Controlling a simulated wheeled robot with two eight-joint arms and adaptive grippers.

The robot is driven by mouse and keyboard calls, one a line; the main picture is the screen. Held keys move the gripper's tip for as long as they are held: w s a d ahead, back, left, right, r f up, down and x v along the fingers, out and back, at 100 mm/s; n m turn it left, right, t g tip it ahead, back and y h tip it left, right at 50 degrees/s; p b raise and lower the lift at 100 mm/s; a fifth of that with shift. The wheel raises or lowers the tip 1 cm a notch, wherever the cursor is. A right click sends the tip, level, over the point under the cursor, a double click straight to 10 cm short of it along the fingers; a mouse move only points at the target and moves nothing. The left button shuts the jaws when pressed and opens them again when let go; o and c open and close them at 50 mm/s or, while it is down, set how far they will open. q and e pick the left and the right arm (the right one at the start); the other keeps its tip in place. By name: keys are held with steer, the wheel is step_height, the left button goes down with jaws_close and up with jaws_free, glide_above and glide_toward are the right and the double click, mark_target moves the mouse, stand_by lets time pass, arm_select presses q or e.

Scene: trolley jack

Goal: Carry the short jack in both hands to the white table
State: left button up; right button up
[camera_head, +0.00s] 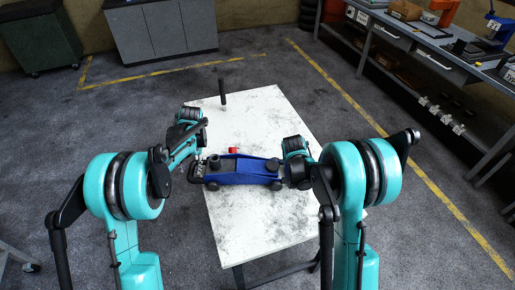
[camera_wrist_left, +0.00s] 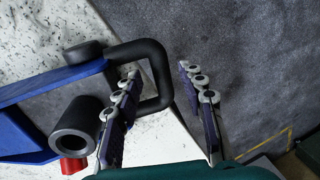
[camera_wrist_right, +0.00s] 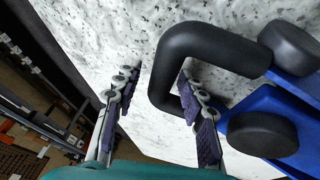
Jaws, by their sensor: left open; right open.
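The short blue jack (camera_head: 243,170) rests on the white table (camera_head: 262,222), with a black loop handle at each end. My left gripper (camera_wrist_left: 158,72) is open at the jack's left end. In the left wrist view, the outer bar of the black loop (camera_wrist_left: 158,75) lies between its fingers, one finger inside the loop. My right gripper (camera_wrist_right: 160,72) is open at the right end. In the right wrist view, the other black loop (camera_wrist_right: 188,42) has its outer bar between the fingers. In the head view, my right arm hides most of that end.
A black upright rod (camera_head: 222,92) shows near the table's far left edge. A grey cabinet (camera_head: 162,38) and a dark green bin (camera_head: 38,38) stand at the back. A workbench with tools (camera_head: 440,50) stands at the right. Yellow lines (camera_head: 165,72) mark the clear grey floor.

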steer(key=shift+s+r, duration=0.1)
steer(key=shift+r, duration=0.1)
arm_select(q)
step_height(320, 180, up, 7)
steer(key=d, duration=0.1)
steer(key=shift+d, duration=0.25)
arm_select(e)
steer(key=v, duration=1.1)
steer(key=shift+r, duration=0.25)
arm_select(q)
steer(key=shift+r, duration=0.1)
arm_select(e)
steer(key=shift+a, duration=0.15)
arm_select(q)
steer(key=shift+s, duration=0.1)
arm_select(e)
steer(key=shift+s, duration=0.1)
